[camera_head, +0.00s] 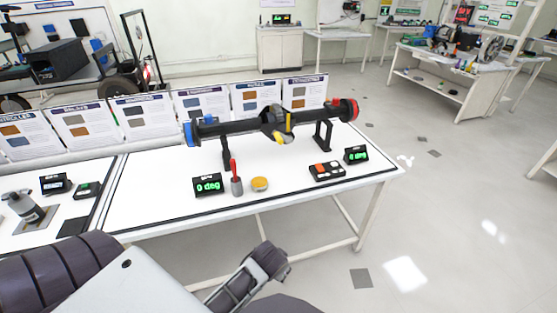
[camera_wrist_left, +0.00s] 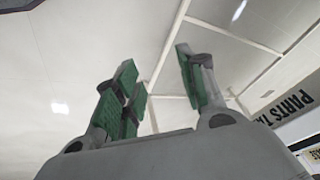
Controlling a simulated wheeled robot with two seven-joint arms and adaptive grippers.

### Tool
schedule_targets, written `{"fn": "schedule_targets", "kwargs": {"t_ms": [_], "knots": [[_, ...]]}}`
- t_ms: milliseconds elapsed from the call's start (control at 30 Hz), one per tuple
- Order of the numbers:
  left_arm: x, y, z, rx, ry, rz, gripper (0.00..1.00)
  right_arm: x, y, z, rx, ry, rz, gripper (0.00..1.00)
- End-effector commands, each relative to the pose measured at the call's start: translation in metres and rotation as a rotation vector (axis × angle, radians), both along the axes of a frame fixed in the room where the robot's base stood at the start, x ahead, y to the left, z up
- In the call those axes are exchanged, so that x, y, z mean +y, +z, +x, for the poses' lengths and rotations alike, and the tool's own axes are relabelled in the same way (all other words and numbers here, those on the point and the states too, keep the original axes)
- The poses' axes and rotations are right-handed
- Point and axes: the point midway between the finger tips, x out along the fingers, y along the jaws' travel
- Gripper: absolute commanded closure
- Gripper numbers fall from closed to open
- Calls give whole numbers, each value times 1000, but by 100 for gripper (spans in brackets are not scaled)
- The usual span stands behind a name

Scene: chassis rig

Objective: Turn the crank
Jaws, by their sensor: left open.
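The axle rig (camera_head: 248,124) stands on the white table, a dark horizontal tube with a blue left end and a red right end. A bulged housing (camera_head: 277,122) with a yellow part sits mid-tube. A small red-handled piece (camera_head: 236,175) stands upright in front of the rig; I cannot tell which part is the crank. My left gripper (camera_wrist_left: 160,75) shows in the left wrist view with its green-padded fingers apart, nothing between them and the ceiling behind. A dark jointed part of my own arm shows low in the head view, short of the table. My right gripper is not seen.
Displays reading "0 deg" stand at the front left (camera_head: 208,185) and right (camera_head: 357,155) of the rig. A yellow disc (camera_head: 260,184) and a button box (camera_head: 327,171) lie between them. Placards (camera_head: 204,101) line the back edge. The floor (camera_head: 450,220) to the right is open.

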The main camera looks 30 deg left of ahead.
Motion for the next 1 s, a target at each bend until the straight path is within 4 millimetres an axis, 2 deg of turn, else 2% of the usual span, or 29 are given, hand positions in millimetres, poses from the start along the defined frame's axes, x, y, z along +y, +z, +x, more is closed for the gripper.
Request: {"fn": "schedule_targets", "kwargs": {"t_ms": [167,367,667,1000], "knots": [[12,36,22,-86,82,63,59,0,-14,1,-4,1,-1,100],[27,74,50,-203,196,138,59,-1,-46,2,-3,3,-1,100],[50,137,100,-450,392,254,59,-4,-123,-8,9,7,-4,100],[63,206,144,-745,553,342,59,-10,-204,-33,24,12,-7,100]]}}
